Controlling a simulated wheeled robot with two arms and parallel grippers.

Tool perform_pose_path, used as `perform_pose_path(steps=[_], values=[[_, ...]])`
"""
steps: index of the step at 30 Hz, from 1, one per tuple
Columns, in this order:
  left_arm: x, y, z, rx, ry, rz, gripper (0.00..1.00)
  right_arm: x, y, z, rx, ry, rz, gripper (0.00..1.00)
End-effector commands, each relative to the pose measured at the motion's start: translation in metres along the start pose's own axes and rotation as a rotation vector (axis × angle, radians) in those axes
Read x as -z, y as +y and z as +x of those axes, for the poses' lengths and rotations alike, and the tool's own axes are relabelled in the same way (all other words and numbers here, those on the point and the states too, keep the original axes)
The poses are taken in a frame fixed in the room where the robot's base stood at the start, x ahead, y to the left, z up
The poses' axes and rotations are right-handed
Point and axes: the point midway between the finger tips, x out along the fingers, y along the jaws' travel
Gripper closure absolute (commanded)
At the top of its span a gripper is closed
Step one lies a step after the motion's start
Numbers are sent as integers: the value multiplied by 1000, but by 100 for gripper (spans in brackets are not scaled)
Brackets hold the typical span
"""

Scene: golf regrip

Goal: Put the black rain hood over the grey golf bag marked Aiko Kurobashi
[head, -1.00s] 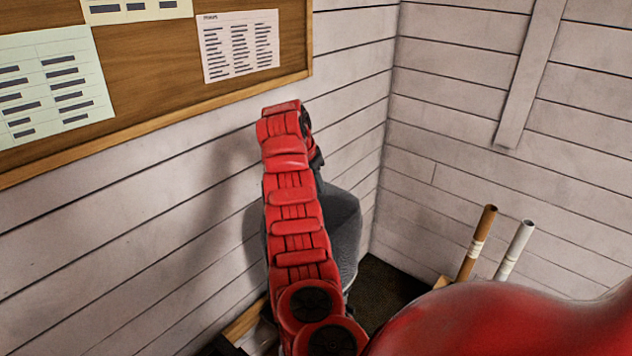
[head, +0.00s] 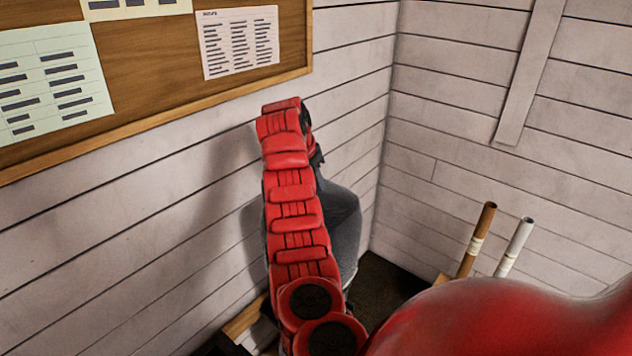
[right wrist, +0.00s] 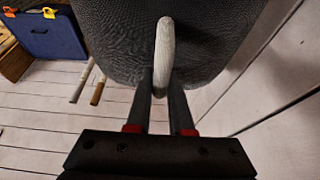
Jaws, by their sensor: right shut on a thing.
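In the head view my red right arm reaches towards the corner, and my right gripper (head: 317,157) is mostly hidden at its far end. In the right wrist view my right gripper (right wrist: 162,80) is shut on a pale upright handle in front of a black, leather-textured surface, which looks like the rain hood (right wrist: 105,35). In the head view a dark shape, likely the hood (head: 340,205), sits above a grey rounded body, likely the golf bag (head: 348,250). The arm hides much of both. I cannot tell how far the hood covers the bag. No name tag is visible. My left gripper is not in view.
White plank walls (head: 470,110) meet close behind the bag. A notice board (head: 150,70) hangs on the left wall. A brown tube (head: 477,240) and a white tube (head: 514,247) stand to the right. A blue case (right wrist: 50,33) shows in the right wrist view.

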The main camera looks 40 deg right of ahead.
Motion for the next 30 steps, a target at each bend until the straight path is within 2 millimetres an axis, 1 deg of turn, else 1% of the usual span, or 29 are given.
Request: perform_pose_path(steps=[5,11,30], values=[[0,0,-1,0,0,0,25,0,0,1,1,1,0,100],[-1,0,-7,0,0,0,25,-3,0,9,0,1,0,100],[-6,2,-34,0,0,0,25,-19,0,47,1,1,0,100]])
